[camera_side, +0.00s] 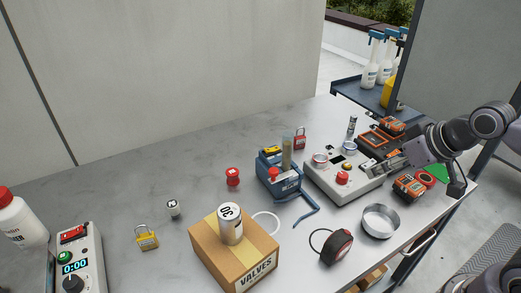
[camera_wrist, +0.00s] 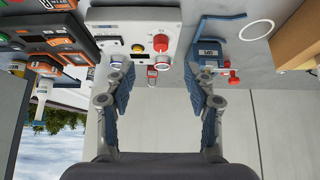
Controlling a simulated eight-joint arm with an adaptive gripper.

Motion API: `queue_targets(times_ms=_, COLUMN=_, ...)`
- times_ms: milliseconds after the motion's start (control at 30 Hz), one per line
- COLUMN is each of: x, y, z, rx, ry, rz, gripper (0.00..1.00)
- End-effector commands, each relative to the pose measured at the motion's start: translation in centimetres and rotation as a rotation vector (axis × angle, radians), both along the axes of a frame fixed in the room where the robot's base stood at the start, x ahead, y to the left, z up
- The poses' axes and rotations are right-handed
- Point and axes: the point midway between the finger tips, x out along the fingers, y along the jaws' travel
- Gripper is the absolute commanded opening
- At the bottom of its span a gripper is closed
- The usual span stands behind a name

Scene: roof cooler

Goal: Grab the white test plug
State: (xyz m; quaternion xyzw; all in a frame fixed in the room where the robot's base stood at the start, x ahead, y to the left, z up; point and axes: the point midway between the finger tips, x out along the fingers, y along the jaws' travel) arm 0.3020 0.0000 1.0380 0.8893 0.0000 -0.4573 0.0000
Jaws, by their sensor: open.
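A small white cylinder with a dark end (camera_side: 173,208), which looks like the white test plug, stands on the grey worktop left of centre in the side view. It is too small there to read, and I cannot make it out in the wrist view. My gripper (camera_side: 378,168) is far to its right, over the right part of the white control box (camera_side: 345,190). In the wrist view my gripper (camera_wrist: 160,88) has its two fingers wide apart with nothing between them.
A blue tool holder (camera_side: 280,180), red knob (camera_side: 233,177) and cardboard box (camera_side: 215,252) bearing a can (camera_side: 230,223) stand between. A yellow padlock (camera_side: 147,238) is near the cylinder. A metal dish (camera_side: 380,221) and tape measure (camera_side: 336,247) lie in front. The worktop's back left is clear.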

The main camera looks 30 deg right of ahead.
Motion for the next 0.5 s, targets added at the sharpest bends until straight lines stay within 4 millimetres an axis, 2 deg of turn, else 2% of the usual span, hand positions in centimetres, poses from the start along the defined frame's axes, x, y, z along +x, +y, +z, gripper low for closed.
queue_targets(times_ms=167, x=0.1, y=0.1, z=2.7, rx=0.001, ry=0.002, rz=0.002, gripper=0.54)
queue_targets(times_ms=500, x=4.2, y=3.1, z=6.0, rx=0.018, ry=0.043, rz=0.029, gripper=0.54)
